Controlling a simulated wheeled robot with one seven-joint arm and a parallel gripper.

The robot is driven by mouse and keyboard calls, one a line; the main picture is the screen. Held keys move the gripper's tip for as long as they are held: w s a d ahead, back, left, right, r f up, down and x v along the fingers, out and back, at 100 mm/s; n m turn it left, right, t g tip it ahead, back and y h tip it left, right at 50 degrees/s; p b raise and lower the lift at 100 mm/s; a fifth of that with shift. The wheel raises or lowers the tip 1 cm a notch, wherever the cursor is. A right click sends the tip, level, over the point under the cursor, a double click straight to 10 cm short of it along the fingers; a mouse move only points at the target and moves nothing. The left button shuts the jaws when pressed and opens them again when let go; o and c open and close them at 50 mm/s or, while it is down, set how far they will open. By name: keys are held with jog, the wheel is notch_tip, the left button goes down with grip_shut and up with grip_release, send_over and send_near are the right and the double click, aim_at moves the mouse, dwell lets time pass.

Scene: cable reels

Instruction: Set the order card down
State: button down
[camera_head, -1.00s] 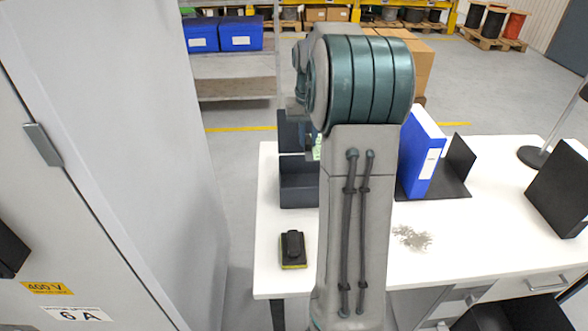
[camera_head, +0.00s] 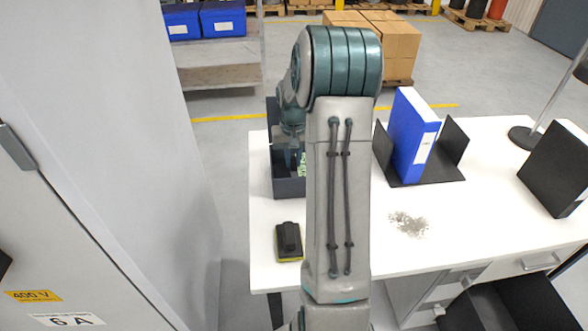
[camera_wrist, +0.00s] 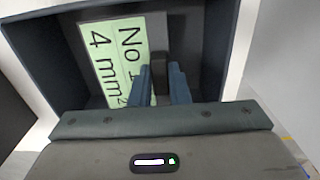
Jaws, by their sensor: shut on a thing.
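The order card is pale green with dark writing, "No 1" and "4 mm²" as far as it shows. In the wrist view the card (camera_wrist: 112,62) is face up within the walls of a dark tray (camera_wrist: 40,62). My gripper (camera_wrist: 163,72) is shut on it at its right part, with a dark piece between the fingers. I cannot tell whether the card touches the tray floor. In the head view the tray (camera_head: 289,188) stands on the white table, and a sliver of the card (camera_head: 302,168) shows beside my arm, which hides most of it.
On the white table (camera_head: 460,235) are a black and yellow-green device (camera_head: 289,241) in front of the tray, a blue binder (camera_head: 413,140) in a black holder, a grey speckled patch (camera_head: 408,224) and a lamp base (camera_head: 525,138). A grey cabinet (camera_head: 130,150) stands close on the left.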

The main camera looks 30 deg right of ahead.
aim_at(293, 169)
jog(key=shift+f, duration=2.1)
jog(key=shift+f, duration=0.1)
jog(key=c, duration=1.4)
grip_release()
